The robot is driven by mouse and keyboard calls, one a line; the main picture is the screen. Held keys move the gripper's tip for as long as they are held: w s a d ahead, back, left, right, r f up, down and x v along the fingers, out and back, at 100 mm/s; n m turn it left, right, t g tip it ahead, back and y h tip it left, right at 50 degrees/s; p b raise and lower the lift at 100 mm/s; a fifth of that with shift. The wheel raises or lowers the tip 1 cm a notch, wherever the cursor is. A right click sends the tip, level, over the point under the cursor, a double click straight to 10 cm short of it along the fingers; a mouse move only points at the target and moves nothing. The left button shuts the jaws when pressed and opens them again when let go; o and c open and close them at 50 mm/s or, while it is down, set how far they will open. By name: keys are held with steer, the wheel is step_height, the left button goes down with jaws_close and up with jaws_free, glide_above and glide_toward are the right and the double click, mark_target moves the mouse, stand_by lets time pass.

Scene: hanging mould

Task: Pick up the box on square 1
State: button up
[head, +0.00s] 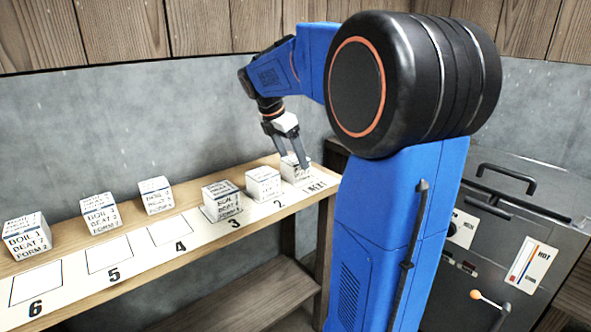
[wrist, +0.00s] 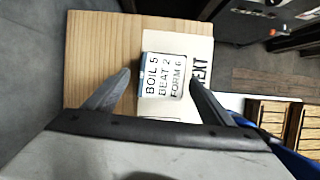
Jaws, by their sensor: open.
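A white box (head: 296,170) stands at the far right end of the wooden shelf, on the place marked NEXT; I see no numeral 1. In the wrist view this box (wrist: 163,77) reads BOIL 5, BEAT 2, FORM 6 on its top. My gripper (head: 291,158) is open and points down over the box. In the wrist view the fingers of my gripper (wrist: 160,80) lie to either side of the box, the right one very close to it. I cannot tell whether either finger touches it.
A box stands on square 2 (head: 263,184) and another on square 3 (head: 222,200). Squares 4 (head: 170,231), 5 (head: 109,254) and 6 (head: 36,287) are bare, with boxes behind them. A grey machine (head: 510,215) stands at right. A concrete wall (head: 140,120) rises behind the shelf.

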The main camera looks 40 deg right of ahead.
mark_target(294, 159)
steer(key=shift+x, duration=1.85)
steer(key=shift+s, duration=0.1)
steer(key=shift+c, duration=0.7)
steer(key=c, duration=1.1)
